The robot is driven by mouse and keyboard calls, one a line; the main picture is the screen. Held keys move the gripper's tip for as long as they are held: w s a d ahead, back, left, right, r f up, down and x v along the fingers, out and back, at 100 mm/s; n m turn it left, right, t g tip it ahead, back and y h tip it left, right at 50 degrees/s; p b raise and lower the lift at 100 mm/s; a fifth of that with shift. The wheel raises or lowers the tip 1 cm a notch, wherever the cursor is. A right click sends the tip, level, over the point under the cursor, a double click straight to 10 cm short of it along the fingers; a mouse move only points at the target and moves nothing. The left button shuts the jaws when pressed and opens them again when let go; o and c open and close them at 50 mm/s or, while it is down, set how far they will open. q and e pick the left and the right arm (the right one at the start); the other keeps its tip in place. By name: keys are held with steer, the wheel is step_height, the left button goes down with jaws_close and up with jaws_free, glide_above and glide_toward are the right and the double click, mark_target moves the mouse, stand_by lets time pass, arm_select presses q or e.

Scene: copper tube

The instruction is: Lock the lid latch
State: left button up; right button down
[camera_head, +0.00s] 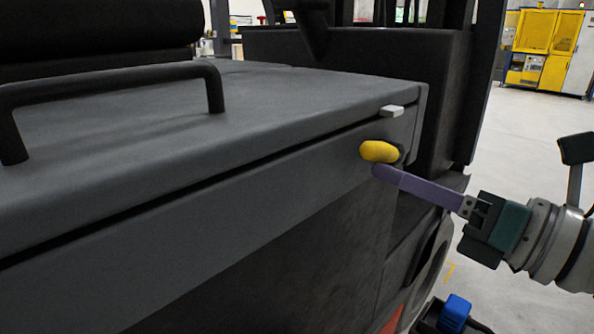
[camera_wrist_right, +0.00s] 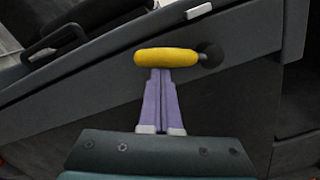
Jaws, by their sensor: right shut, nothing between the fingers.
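The lid latch has a yellow handle (camera_head: 379,151) on the side of the dark grey body, just under the lid's right corner. In the right wrist view the yellow handle (camera_wrist_right: 166,58) lies nearly level, with its dark pivot (camera_wrist_right: 210,54) at its right end. A small light grey tab (camera_head: 391,111) sticks out at the lid edge above it. The dark grey lid (camera_head: 250,95) lies down, with a dark gap along its edge. My right gripper (camera_head: 378,171) has purple fingers, shut and empty, with the tips right at the handle's underside; I cannot tell whether they touch. My left gripper is not in view.
A black bar handle (camera_head: 110,85) stands up from the lid at the left. A dark upright frame (camera_head: 480,85) rises behind the body. Open floor (camera_head: 530,130) lies to the right, with yellow cabinets (camera_head: 548,45) far back. A blue object (camera_head: 455,310) is low at the bottom.

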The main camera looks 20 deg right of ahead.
arm_select(q)
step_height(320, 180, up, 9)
steer(key=p, duration=0.8)
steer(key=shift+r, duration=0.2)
arm_select(e)
steer(key=w+d+r+m, duration=0.1)
steer(key=d+r+m, duration=0.3)
steer(key=m, duration=0.8)
step_height(320, 180, up, 2)
steer(key=shift+w+r, duration=0.1)
steer(key=shift+w, duration=0.3)
arm_select(q)
steer(key=shift+p, duration=0.3)
arm_select(e)
steer(key=shift+d, duration=0.2)
steer(key=shift+a, duration=0.1)
